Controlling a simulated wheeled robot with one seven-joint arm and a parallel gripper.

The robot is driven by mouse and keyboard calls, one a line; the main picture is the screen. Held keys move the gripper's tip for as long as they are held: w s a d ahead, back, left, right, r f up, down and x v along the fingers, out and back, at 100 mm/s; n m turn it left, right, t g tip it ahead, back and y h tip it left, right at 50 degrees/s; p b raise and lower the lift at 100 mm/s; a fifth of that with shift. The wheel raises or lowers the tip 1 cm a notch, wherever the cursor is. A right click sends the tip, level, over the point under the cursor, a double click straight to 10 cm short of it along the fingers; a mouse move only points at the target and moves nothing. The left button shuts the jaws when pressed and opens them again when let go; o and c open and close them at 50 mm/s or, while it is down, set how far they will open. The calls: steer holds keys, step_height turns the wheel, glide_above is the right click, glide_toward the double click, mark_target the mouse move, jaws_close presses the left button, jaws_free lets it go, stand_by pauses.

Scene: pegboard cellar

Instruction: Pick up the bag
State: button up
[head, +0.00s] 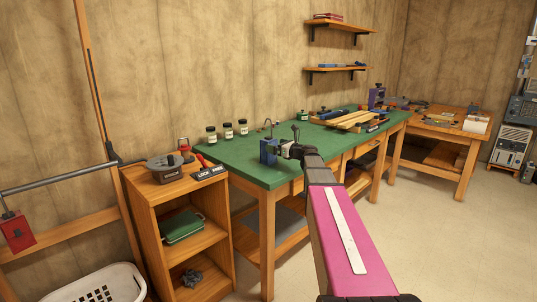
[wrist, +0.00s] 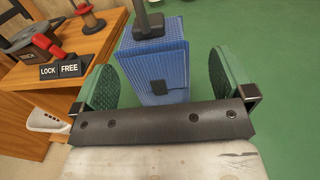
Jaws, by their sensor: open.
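A blue, boxy bag (wrist: 128,72) with a fine grid texture stands between my fingers in the wrist view. A black strap-like part rises from its top, and a dark patch is on its near side. In the head view the bag (head: 267,151) stands upright at the near left corner of the green bench top. My gripper (wrist: 166,85) is open, with one green pad on each side of the bag. A gap shows on the right, and a narrower one on the left. In the head view my gripper (head: 287,149) is at the bag's right side, its fingers partly hidden.
The green bench (head: 240,170) holds several jars (head: 228,131) at the back and wooden slats (head: 355,119) farther right. A wooden cabinet (head: 150,205) with a LOCK/FREE sign (wrist: 66,70) stands close on the left. The bench top right of the bag is clear in the wrist view.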

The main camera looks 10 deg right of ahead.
steer(key=x, duration=0.5)
steer(key=shift+s+a, duration=0.15)
steer(key=shift+s, duration=0.05)
steer(key=c, duration=1)
steer(key=shift+r, duration=0.2)
